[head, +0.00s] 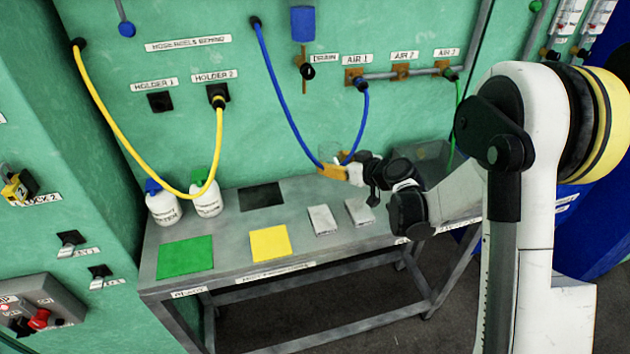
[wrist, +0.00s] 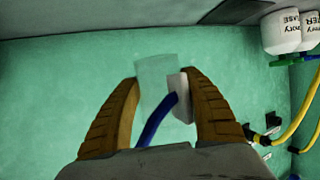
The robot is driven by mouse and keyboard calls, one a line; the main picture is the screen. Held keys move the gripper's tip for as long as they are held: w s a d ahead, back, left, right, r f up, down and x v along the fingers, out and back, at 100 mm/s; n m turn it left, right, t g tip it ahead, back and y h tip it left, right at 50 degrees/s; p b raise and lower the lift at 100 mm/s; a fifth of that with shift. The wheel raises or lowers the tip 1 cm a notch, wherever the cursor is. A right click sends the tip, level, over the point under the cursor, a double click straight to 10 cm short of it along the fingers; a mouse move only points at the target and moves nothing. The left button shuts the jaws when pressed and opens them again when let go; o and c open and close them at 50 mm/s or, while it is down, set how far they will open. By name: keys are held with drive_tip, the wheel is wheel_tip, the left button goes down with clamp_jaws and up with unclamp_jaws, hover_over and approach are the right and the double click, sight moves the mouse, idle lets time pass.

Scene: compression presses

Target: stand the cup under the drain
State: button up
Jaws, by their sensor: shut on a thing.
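My gripper (head: 333,171) has orange-brown fingers and is shut on a clear, see-through cup (wrist: 156,84). In the head view the cup (head: 331,155) shows only faintly at the fingertips, above the bench. The wrist view shows the cup between the two fingers (wrist: 165,105), with a pale grey-white patch at its right side. The drain valve (head: 307,71) is black, on a brass pipe below a blue bowl (head: 303,22) on the green wall. The DRAIN label (head: 325,58) is to its right. The cup is lower than the drain and to its right.
A blue hose (head: 286,100) loops down from the wall close to my gripper and up to AIR 1. A grey bench (head: 225,235) below carries green and yellow mats, two pale blocks and two white bottles (head: 207,198). A yellow hose (head: 120,135) hangs at left.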

drive_tip(key=b, duration=0.2)
hover_over(309, 187)
wheel_tip(309, 187, down, 5)
drive_tip(key=shift+r, duration=0.15)
wheel_tip(309, 187, down, 4)
drive_tip(key=b, duration=0.3)
drive_tip(key=shift+r, duration=0.1)
drive_tip(key=o, duration=1)
drive_tip(key=shift+s+d+r+p, duration=0.1)
drive_tip(key=shift+p, duration=0.2)
drive_tip(key=p+v, duration=0.4)
drive_tip(key=v, duration=0.7)
drive_tip(key=shift+s+d+r, duration=0.2)
drive_tip(key=shift+s, duration=0.15)
